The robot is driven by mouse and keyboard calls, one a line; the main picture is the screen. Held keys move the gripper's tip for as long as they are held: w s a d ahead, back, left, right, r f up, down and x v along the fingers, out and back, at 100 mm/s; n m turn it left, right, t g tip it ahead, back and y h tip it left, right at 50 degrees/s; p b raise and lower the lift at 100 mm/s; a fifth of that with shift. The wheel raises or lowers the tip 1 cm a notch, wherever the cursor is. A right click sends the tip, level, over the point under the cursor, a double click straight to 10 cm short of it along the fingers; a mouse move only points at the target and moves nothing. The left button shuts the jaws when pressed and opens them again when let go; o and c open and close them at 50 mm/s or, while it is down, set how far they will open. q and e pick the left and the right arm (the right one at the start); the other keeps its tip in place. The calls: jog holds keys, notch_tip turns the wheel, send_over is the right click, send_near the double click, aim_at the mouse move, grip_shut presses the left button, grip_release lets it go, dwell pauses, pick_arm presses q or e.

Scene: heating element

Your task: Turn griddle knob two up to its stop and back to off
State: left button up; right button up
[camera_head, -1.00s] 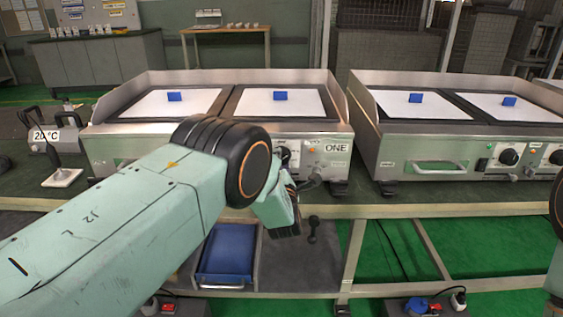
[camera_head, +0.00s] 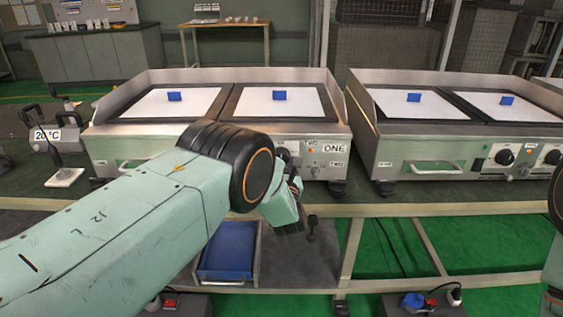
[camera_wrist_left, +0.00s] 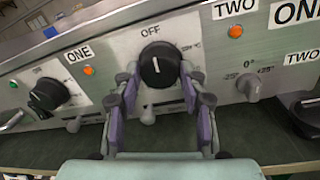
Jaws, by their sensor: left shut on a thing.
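Knob two (camera_wrist_left: 160,65) is a round black knob on the steel panel, under the word OFF and left of the lamp marked TWO. Its white mark stands about upright, towards OFF. My left gripper (camera_wrist_left: 160,76) has its purple-padded fingers on either side of the knob and is shut on it. In the head view the left gripper (camera_head: 296,186) is at the front of the left griddle (camera_head: 225,76), and my own arm hides most of the knobs there. Only a piece of my right arm shows at the right edge; its gripper cannot be made out.
Knob one (camera_wrist_left: 50,94) is left of the gripped knob, with an orange lamp (camera_wrist_left: 89,70) between them. A small grey lever (camera_wrist_left: 249,86) is to the right. A second griddle (camera_head: 455,77) stands to the right on the bench. A blue drawer (camera_head: 229,248) is below.

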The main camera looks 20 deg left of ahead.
pick_arm(q)
jog(key=shift+n, duration=0.6)
jog(key=o, duration=1.2)
jog(key=shift+c, duration=0.2)
jog(key=v, duration=1.2)
